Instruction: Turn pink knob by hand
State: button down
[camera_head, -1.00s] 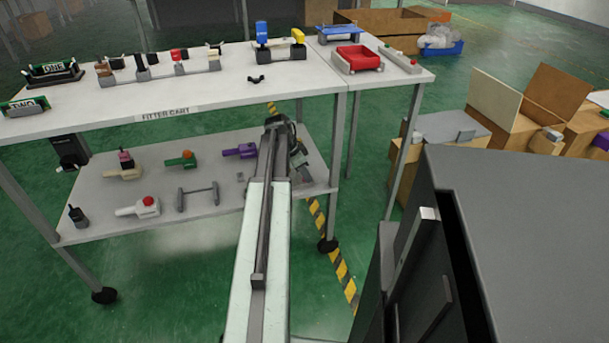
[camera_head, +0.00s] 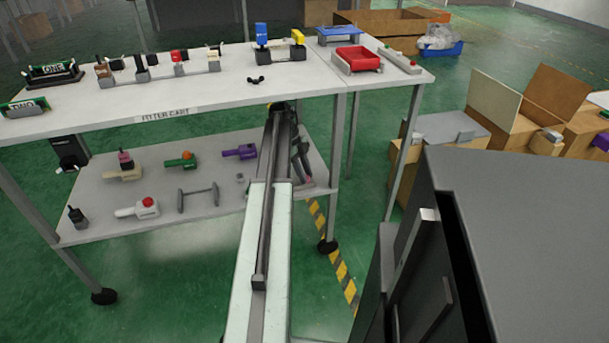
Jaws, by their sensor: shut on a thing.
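My arm reaches forward to the right end of the lower shelf, just under the table top. My gripper (camera_head: 307,177) points down there, dark and small in view. A small pink patch, which looks like the pink knob (camera_head: 309,180), shows at its fingertips, close to the shelf surface. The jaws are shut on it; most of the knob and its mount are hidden. Another pinkish piece (camera_head: 125,157) sits on a beige fixture at the left of the lower shelf, apart from my gripper.
The lower shelf (camera_head: 230,205) also holds a purple fixture (camera_head: 239,151), a green one (camera_head: 181,161), a red-knobbed one (camera_head: 146,207) and a grey handle bar (camera_head: 198,196). The table top (camera_head: 210,98) is close above my wrist; a table leg (camera_head: 337,150) stands to the right.

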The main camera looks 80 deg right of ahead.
jog(key=m, duration=0.2)
jog(key=m+y, duration=0.1)
jog(key=m+t, duration=0.1)
jog(key=m, duration=0.1)
jog(key=shift+s+d+m+y, duration=0.25)
jog(key=shift+s+m+y, duration=0.05)
jog(key=shift+s, duration=0.1)
jog(key=m+t, duration=0.1)
jog(key=m, duration=0.1)
jog(key=m+t, duration=0.1)
jog(key=m, duration=0.2)
jog(key=shift+s+d+y, duration=0.1)
jog(key=shift+y, duration=0.3)
jog(key=shift+m, duration=0.4)
jog(key=c, duration=1.1)
grip_release()
